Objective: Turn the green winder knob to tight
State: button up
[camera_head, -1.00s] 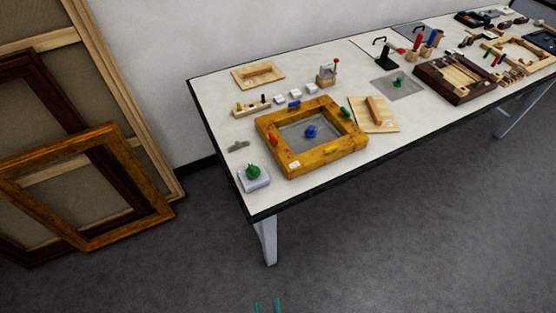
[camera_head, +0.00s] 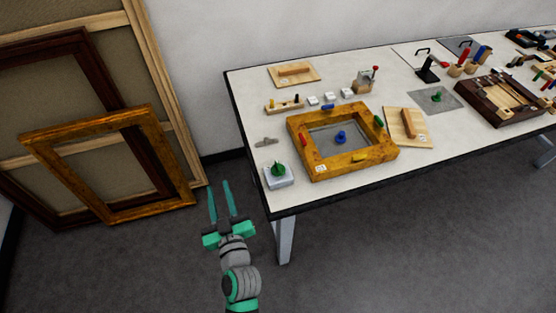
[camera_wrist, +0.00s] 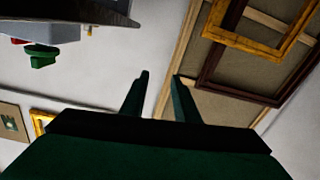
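The green winder knob (camera_head: 278,169) stands on a small pale grey block (camera_head: 279,181) at the near left corner of the table. In the wrist view a green knob (camera_wrist: 40,54) on a pale block (camera_wrist: 44,32) shows at the upper left, and the picture is turned over. My gripper (camera_head: 222,185) is open and empty, its two green fingers apart. It is over the floor, left of the table corner and apart from the knob. In the wrist view the fingers (camera_wrist: 160,78) have nothing between them. Marks for tight cannot be read.
A gilt frame (camera_head: 298,128) with coloured clamps lies on the table (camera_head: 245,105), right of the knob block. A small grey metal piece (camera_head: 266,142) lies behind the block. Empty frames (camera_head: 62,137) lean on the wall at left. The floor (camera_head: 400,240) in front is clear.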

jog(key=w+a+r+n+g+y, duration=0.2)
jog(key=w+a+r+n+y, duration=0.3)
jog(key=w+a+r+n, duration=0.25)
notch_tip(320, 180, up, 6)
jog(key=n+g+h, duration=1.1)
jog(key=n+g, duration=0.4)
jog(key=n, duration=1.2)
send_over(278, 165)
notch_tip(278, 165, down, 9)
jog(key=shift+w, duration=0.1)
jog(key=shift+f, duration=0.2)
